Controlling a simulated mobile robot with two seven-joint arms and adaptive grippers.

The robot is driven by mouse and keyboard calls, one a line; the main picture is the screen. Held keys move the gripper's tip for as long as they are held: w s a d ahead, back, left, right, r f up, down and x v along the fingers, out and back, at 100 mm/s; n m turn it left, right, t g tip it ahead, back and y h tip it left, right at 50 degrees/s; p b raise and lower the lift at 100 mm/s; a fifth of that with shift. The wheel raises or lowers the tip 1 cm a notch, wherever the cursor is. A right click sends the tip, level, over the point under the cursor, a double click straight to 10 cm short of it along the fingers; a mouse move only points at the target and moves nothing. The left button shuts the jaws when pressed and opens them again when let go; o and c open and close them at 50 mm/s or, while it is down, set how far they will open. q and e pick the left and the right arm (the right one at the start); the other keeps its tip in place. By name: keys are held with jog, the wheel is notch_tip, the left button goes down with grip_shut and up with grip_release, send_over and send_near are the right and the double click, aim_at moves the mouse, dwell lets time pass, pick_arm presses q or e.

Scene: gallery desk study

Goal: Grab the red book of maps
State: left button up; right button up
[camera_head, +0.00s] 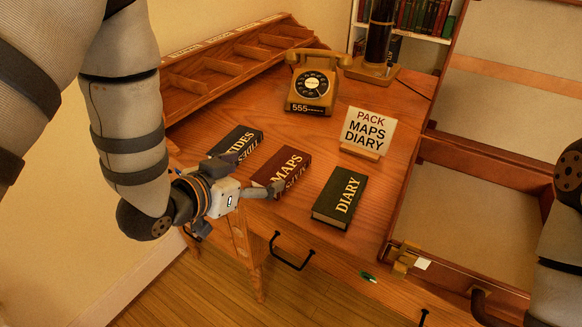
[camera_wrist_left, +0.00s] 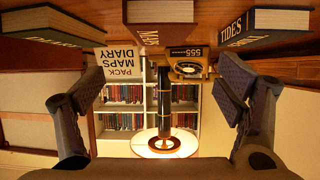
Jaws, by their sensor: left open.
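The red book of maps (camera_head: 283,169), marked MAPS, lies flat on the wooden desk between two dark books. My left gripper (camera_head: 250,176) is open at the book's near left end, with one finger close to its near edge. Whether that finger touches it I cannot tell. In the left wrist view, which is upside down, the red book (camera_wrist_left: 160,12) shows its end at the top centre, between and beyond the spread fingers (camera_wrist_left: 162,90). Nothing is between the fingers. My right arm shows at the right edge, but its gripper does not.
The TIDES book (camera_head: 237,143) lies to the left and the DIARY book (camera_head: 340,197) to the right. A sign (camera_head: 367,132) reading PACK MAPS DIARY and a yellow telephone (camera_head: 313,84) stand behind. An open case (camera_head: 480,195) is at the right.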

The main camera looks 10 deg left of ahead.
aim_at(279, 169)
pick_arm(q)
jog(key=x, duration=0.3)
jog(key=b+x, duration=0.1)
jog(key=x, duration=0.2)
jog(key=f+x, duration=0.1)
jog(key=x, duration=0.2)
jog(key=shift+s+a+f, duration=0.1)
jog(key=shift+s+f, duration=0.05)
jog(key=shift+s, duration=0.05)
jog(key=shift+w+f+b, duration=0.1)
jog(key=shift+w+b, duration=0.2)
jog(key=shift+w, duration=0.05)
pick_arm(e)
jog(key=shift+s+a+f+g, duration=0.1)
jog(key=shift+s+f+g, duration=0.4)
jog(key=shift+s+f, duration=0.65)
pick_arm(q)
jog(key=c, duration=1.3)
pick_arm(e)
jog(key=shift+r, duration=0.1)
